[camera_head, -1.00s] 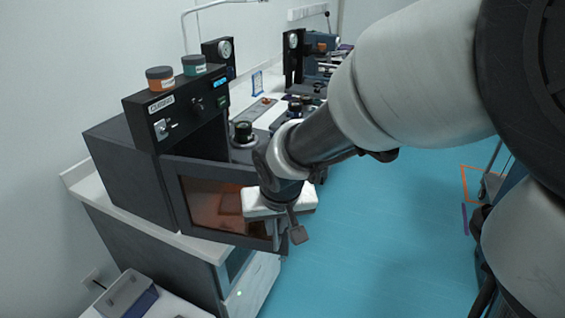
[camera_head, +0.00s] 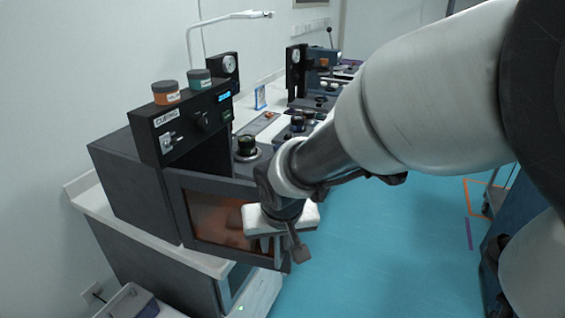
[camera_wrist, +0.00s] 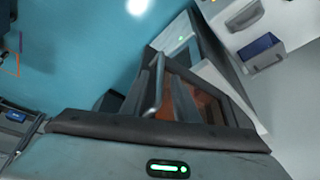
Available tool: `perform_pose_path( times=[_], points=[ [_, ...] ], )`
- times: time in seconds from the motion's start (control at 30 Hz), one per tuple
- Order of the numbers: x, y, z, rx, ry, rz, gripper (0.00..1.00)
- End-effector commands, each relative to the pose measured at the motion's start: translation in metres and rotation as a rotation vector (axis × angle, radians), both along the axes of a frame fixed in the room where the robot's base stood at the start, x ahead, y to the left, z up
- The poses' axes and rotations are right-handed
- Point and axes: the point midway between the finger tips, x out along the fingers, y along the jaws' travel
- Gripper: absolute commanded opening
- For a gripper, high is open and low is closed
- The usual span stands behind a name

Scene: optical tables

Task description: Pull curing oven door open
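The curing oven (camera_head: 130,185) is a dark box at the left of the head view, with a labelled control panel on top. Its door (camera_head: 183,222) has an orange-brown window and seems to stand out at an angle from the body, partly open. The door also shows in the wrist view (camera_wrist: 180,82), with a grey bar handle (camera_wrist: 154,92). My gripper (camera_head: 287,249) is at the door's free right edge, its fingers pointing down. The white gripper body covers part of the door. Whether the fingers close on the handle is hidden.
The white counter (camera_head: 88,200) carries instruments further back. A bin (camera_head: 130,302) is at lower left. The blue floor (camera_head: 390,250) right of the door is clear.

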Motion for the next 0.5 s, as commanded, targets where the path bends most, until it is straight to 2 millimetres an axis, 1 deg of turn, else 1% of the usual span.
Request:
perform_pose_path(
  times=[0.13,0.27,0.37,0.5],
  points=[
    [-0.001,-0.001,0.003,0.001,0.0,-0.002,0.28],
    [-0.006,-0.001,0.017,0.002,-0.003,-0.003,0.28],
    [-0.013,-0.003,0.037,0.003,-0.006,-0.001,0.28],
    [-0.026,-0.006,0.069,0.003,-0.006,-0.001,0.28]
  ],
)
